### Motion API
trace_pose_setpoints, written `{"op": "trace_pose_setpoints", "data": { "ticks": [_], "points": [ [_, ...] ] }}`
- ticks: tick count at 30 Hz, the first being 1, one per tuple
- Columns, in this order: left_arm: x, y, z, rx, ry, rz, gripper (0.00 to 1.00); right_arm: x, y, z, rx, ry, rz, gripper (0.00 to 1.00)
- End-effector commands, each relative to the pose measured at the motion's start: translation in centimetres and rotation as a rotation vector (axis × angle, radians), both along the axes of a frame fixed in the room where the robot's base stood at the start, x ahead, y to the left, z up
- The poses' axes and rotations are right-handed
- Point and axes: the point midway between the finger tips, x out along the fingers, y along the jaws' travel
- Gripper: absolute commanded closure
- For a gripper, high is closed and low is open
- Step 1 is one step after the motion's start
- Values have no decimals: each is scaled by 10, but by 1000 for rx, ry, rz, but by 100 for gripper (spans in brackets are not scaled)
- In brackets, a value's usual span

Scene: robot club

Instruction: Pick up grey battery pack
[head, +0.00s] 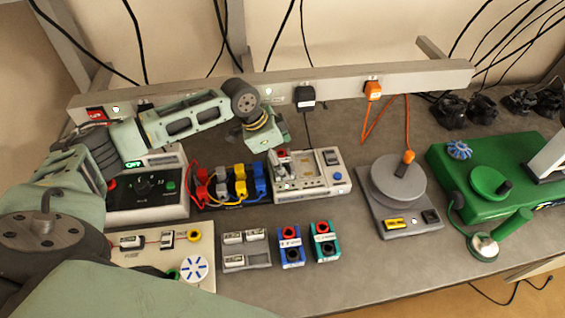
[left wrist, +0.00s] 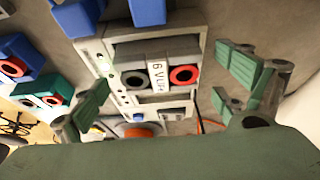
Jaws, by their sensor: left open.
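The grey battery pack (left wrist: 130,60) shows in the left wrist view, with a white "6 V" label and one black and one red socket. It sits on a pale instrument panel (head: 318,187). In the head view the pack (head: 282,164) is small at the panel's left end, partly hidden near my gripper. My left gripper (head: 265,142) is just above and behind it. In the left wrist view its fingers (left wrist: 165,98) are spread wide, empty, with the pack showing between and beyond them. I cannot tell the exact gap. My right gripper is not seen.
A blue pack (head: 291,250) and a teal pack (head: 325,246) stand in front of the panel. Colored connector blocks (head: 228,186) are to its left, a grey turntable (head: 398,180) to its right. A wall rail (head: 225,92) with plugs runs behind.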

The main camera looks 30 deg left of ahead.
Motion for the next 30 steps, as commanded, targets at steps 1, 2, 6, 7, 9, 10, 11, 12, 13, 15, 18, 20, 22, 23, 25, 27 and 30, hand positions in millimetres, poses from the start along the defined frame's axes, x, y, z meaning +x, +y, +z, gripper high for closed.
{"op": "trace_pose_setpoints", "data": {
  "ticks": [1,2,6,7,9,10,11,12,13,15,18,20,22,23,25,27,30],
  "points": [
    [0,0,-1,0,0,0,8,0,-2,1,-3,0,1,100],
    [0,0,-2,0,0,0,8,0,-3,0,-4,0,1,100],
    [0,0,-2,0,0,0,8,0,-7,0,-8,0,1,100],
    [0,0,-2,0,0,0,10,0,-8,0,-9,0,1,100],
    [0,0,-2,0,0,0,16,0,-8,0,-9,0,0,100],
    [0,0,-2,0,0,0,18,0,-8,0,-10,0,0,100],
    [0,0,-1,0,0,0,21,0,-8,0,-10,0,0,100],
    [0,0,-1,0,0,0,24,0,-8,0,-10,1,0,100],
    [0,0,-1,0,0,0,27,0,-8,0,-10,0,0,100],
    [0,0,-1,0,0,0,33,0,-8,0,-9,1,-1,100],
    [0,0,-1,0,0,0,42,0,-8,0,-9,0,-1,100],
    [0,0,-1,0,0,0,47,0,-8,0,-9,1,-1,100],
    [0,0,-1,0,0,0,53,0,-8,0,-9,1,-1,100],
    [0,0,-1,0,0,0,56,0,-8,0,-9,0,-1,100],
    [0,0,-1,0,0,0,62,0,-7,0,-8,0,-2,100],
    [1,0,0,-1,-2,0,67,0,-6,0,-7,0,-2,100],
    [1,0,0,-1,-2,0,67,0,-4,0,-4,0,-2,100]
  ]
}}
